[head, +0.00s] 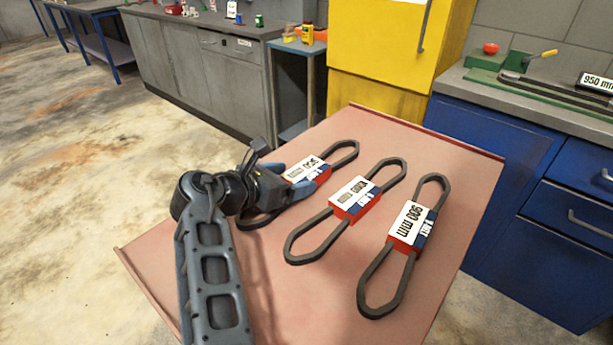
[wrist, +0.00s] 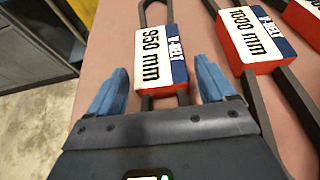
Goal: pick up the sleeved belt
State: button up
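Three sleeved belts lie apart on the pinkish table: a left one marked 950 mm (head: 308,170), a middle one marked 1000 mm (head: 355,197) and a right one marked 900 mm (head: 408,226). Each is a dark loop through a red, white and blue sleeve. My gripper (head: 287,181) is at the left belt. In the wrist view, its blue fingers (wrist: 160,75) are open, one on each side of the near end of the 950 mm sleeve (wrist: 154,50), with small gaps visible. My gripper and arm hide part of that belt's near loop.
The 1000 mm sleeve (wrist: 255,40) lies close to the right finger. The table (head: 300,290) has a raised rim and bare surface in front.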

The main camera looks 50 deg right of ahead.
jog(key=c, duration=1)
